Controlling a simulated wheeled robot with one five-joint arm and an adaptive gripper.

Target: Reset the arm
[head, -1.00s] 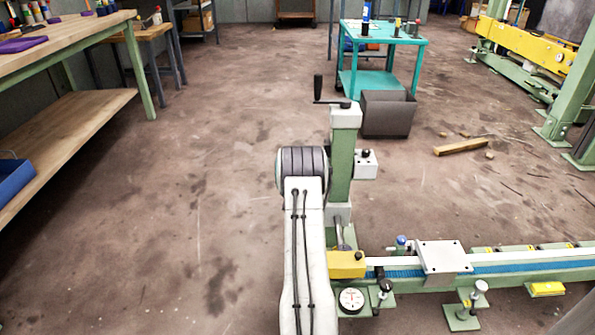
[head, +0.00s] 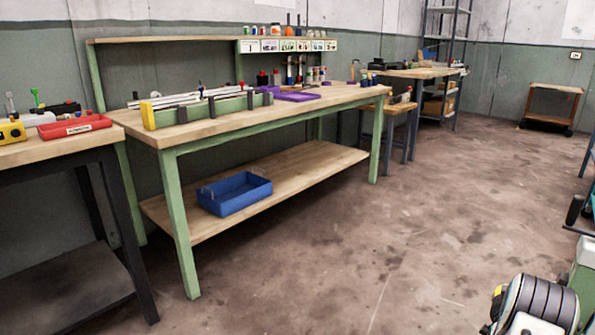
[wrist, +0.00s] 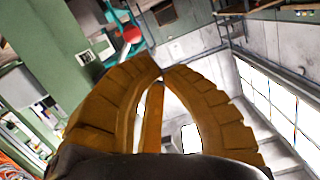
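My gripper (wrist: 162,70) shows in the wrist view as two curved, ribbed, yellow-brown fingers. Their tips meet at the middle of the picture, with a gap lower down between the fingers. Background shows through that gap, beside a narrow orange-brown strip; I see no held object. The wrist view is tilted and looks towards walls and bright windows. In the head view, part of my arm (head: 535,305) shows at the lower right corner; the gripper itself is not visible there.
A green-legged workbench (head: 205,128) stands at left centre, with a blue bin (head: 234,195) on its lower shelf. A dark-legged table (head: 60,150) with a red tray (head: 75,127) is at far left. A low cart (head: 552,107) stands at the back right. The middle floor is clear.

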